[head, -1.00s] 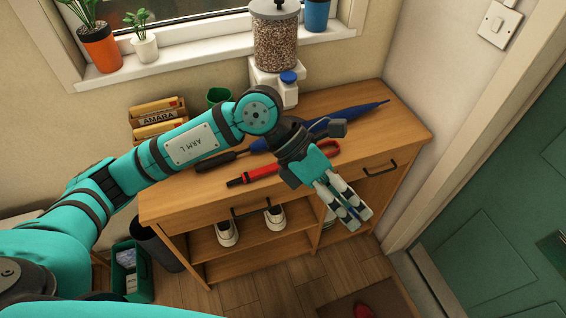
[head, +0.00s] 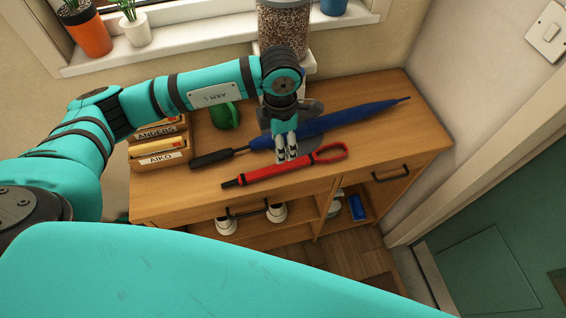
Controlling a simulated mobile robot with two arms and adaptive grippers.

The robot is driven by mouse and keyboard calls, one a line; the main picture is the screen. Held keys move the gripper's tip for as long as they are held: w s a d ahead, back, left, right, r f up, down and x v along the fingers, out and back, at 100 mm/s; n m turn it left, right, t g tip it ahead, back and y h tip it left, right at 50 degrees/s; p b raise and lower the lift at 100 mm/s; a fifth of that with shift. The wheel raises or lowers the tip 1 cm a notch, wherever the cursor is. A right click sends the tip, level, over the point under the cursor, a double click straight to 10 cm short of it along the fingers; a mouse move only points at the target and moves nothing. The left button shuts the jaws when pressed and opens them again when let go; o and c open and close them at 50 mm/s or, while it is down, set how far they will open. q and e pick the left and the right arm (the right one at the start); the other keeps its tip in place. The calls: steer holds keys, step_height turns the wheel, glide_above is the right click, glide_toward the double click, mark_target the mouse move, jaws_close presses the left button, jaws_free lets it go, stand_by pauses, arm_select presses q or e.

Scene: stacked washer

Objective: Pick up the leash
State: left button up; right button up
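The red leash (head: 285,170) lies on the wooden cabinet top, near its front edge. It is a long red strap with a dark left end and a loop at the right. My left gripper (head: 287,155) points down just behind the middle of the leash, with its fingertips close to it. The fingers look near each other, but I cannot tell how wide they are apart or whether they touch the leash. My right gripper is out of view.
A blue umbrella (head: 340,122) lies just behind the leash, partly covered by my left gripper. Letter boxes (head: 160,158) and a green cup (head: 225,116) stand at the left. A seed-filled dispenser (head: 284,30) stands behind. The cabinet top's right side (head: 400,130) is clear.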

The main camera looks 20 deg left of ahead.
mark_target(282, 166)
arm_select(q)
steer(key=f, duration=0.3)
steer(key=shift+w+f, duration=0.1)
steer(key=shift+w, duration=0.15)
steer(key=shift+f+p, duration=0.35)
steer(key=shift+f, duration=0.2)
steer(key=shift+s+d+f, duration=0.1)
steer(key=shift+f, duration=0.15)
step_height(282, 166, down, 4)
steer(key=shift+s+d+f+p, duration=0.1)
steer(key=shift+f+p, duration=0.1)
steer(key=shift+p, duration=0.75)
steer(key=shift+f, duration=0.1)
steer(key=c, duration=0.7)
jaws_close()
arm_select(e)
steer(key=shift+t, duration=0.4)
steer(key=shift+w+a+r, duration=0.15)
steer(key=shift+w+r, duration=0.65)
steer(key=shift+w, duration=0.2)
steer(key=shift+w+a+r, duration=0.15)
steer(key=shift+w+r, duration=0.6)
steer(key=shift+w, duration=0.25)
